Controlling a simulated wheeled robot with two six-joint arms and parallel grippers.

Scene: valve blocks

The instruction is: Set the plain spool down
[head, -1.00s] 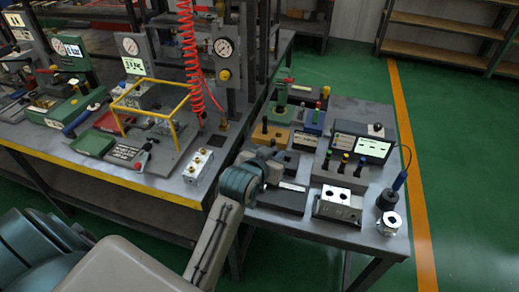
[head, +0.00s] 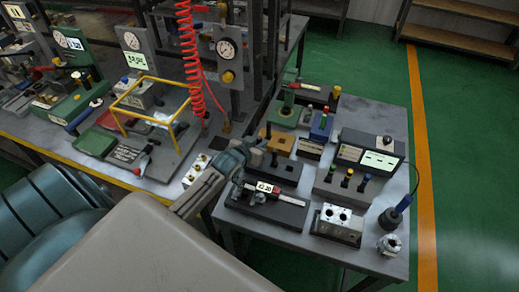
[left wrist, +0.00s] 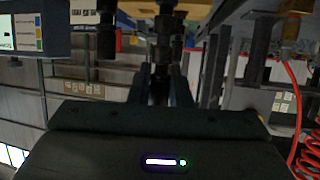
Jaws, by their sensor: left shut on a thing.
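My left gripper (head: 262,146) reaches over the right-hand table, close to the orange block (head: 284,147). In the left wrist view its fingers (left wrist: 160,88) are shut on a dark, slim piece (left wrist: 161,55), which I take to be the plain spool. The piece is hard to make out in the head view, and its lower end cannot be told there. A dark post (head: 268,131) shows at the orange block, right by the fingertips. A dark block (head: 285,172) lies just in front. My right gripper is not in view.
A grey rack with several capped spools (head: 345,181) stands to the right, with a tester box (head: 368,153) behind it. A caliper-like gauge (head: 268,189) lies on a dark slab. A silver valve block (head: 338,222) is at the front. A red coiled hose (head: 189,60) hangs at left.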

